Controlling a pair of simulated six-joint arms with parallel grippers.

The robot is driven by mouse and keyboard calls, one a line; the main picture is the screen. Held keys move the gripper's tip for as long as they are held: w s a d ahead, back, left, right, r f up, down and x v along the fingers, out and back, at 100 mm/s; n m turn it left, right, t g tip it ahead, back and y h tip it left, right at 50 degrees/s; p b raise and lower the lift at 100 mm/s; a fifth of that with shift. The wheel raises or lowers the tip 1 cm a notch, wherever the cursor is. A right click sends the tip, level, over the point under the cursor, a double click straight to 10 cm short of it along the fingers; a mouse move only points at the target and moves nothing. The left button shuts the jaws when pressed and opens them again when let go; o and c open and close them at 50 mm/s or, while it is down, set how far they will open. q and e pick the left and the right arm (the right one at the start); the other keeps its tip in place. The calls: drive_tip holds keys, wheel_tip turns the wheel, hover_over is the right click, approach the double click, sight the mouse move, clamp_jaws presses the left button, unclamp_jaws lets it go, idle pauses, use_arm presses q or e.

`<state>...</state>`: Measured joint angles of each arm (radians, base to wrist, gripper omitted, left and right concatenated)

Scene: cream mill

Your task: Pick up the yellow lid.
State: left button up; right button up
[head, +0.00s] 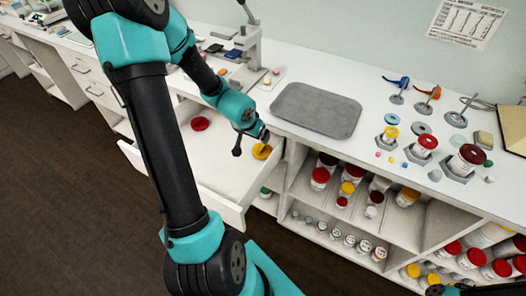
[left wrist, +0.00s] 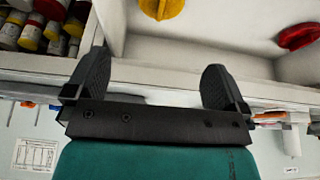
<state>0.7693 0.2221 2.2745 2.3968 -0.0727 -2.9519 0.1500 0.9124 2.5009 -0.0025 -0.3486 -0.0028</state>
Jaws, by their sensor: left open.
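The yellow lid (head: 262,152) lies in the open white drawer (head: 222,178), near its right side. It also shows at the top of the left wrist view (left wrist: 162,8), cut off by the frame edge. My left gripper (head: 252,140) is just beside and above the lid in the head view. In the left wrist view its two fingers (left wrist: 155,88) are wide apart with nothing between them, and the lid lies beyond the fingertips. A red lid (head: 200,123) lies farther left in the drawer and shows in the left wrist view (left wrist: 298,36).
A grey tray (head: 316,110) rests on the counter behind the drawer. Shelves (head: 410,228) with several jars stand right of the drawer. Several ring-topped items and blue and orange clamps (head: 396,82) are on the counter's right. The drawer's front is bare.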

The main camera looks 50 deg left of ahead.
use_arm(q)
drive_tip(key=shift+f, duration=0.15)
hover_over(261, 148)
drive_tip(key=s+d, duration=0.1)
drive_tip(key=s, duration=0.1)
drive_tip(key=shift+f, duration=4.95)
drive_tip(key=shift+w+f, duration=0.25)
drive_tip(key=shift+f, duration=0.25)
drive_tip(key=shift+f, duration=0.15)
drive_tip(key=shift+a+x, duration=0.2)
drive_tip(key=shift+x, duration=2.25)
drive_tip(key=shift+w, duration=0.1)
drive_tip(key=shift+c, duration=0.5)
drive_tip(key=c, duration=0.5)
drive_tip(key=shift+r, duration=0.25)
